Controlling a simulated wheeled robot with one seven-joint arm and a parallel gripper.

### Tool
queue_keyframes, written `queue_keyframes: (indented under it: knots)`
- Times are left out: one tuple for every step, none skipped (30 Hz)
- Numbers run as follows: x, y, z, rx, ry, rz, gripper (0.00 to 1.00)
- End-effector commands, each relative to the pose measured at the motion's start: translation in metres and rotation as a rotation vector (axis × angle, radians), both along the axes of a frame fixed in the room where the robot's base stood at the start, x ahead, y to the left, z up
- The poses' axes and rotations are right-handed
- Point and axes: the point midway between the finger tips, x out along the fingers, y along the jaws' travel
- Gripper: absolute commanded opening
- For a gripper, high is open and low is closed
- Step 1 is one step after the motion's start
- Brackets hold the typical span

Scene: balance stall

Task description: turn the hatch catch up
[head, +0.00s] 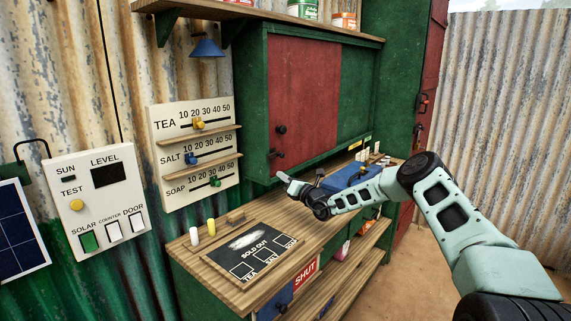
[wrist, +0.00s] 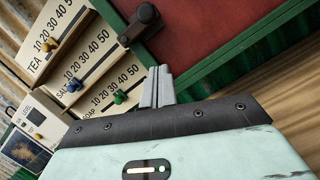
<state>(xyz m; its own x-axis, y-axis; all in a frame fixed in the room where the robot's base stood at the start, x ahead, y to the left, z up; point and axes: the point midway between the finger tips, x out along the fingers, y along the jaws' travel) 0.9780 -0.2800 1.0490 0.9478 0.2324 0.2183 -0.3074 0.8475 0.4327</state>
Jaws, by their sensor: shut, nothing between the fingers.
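The hatch is a red panel (head: 305,85) in a green frame, shut above the counter. The hatch catch (head: 276,154) is a small dark lever low at the panel's left side. It lies about level, its free end pointing left. In the wrist view the catch (wrist: 140,24) shows near the top, with a round pivot end and a short arm. My gripper (head: 281,176) is below the catch, apart from it, over the counter. Its two grey fingers (wrist: 157,86) are together and empty, pointing towards the frame's lower edge.
A dark round knob (head: 281,129) sits above the catch. Left of the hatch is a slider board (head: 194,150) for tea, salt and soap. A blue box (head: 348,178) stands behind my arm.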

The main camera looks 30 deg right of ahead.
Motion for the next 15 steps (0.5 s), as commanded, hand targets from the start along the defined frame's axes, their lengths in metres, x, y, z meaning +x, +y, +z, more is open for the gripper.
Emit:
queue_keyframes:
  knots:
    - [0.008, 0.003, 0.003, -0.001, -0.002, 0.0, 0.0]
    - [0.009, 0.0, 0.011, -0.002, -0.002, -0.002, 0.0]
    - [0.009, -0.004, 0.018, -0.001, -0.002, -0.001, 0.0]
    - [0.009, -0.006, 0.022, -0.001, -0.002, -0.001, 0.0]
    - [0.01, -0.007, 0.025, -0.001, -0.002, -0.001, 0.0]
    - [0.011, -0.009, 0.029, -0.002, -0.001, -0.001, 0.0]
    - [0.011, -0.01, 0.031, -0.001, -0.001, -0.001, 0.0]
    - [0.011, -0.011, 0.033, 0.0, 0.0, 0.0, 0.0]
    - [0.012, -0.012, 0.034, 0.001, 0.0, 0.0, 0.0]
    - [0.012, -0.013, 0.035, 0.001, 0.0, 0.0, 0.0]
    - [0.012, -0.013, 0.036, 0.001, 0.001, 0.001, 0.0]
    - [0.012, -0.014, 0.037, 0.001, 0.002, 0.0, 0.0]
    - [0.012, -0.014, 0.037, 0.001, 0.002, 0.0, 0.0]
    - [0.012, -0.014, 0.037, 0.001, 0.002, 0.0, 0.0]
    - [0.012, -0.015, 0.037, 0.001, 0.002, 0.0, 0.0]
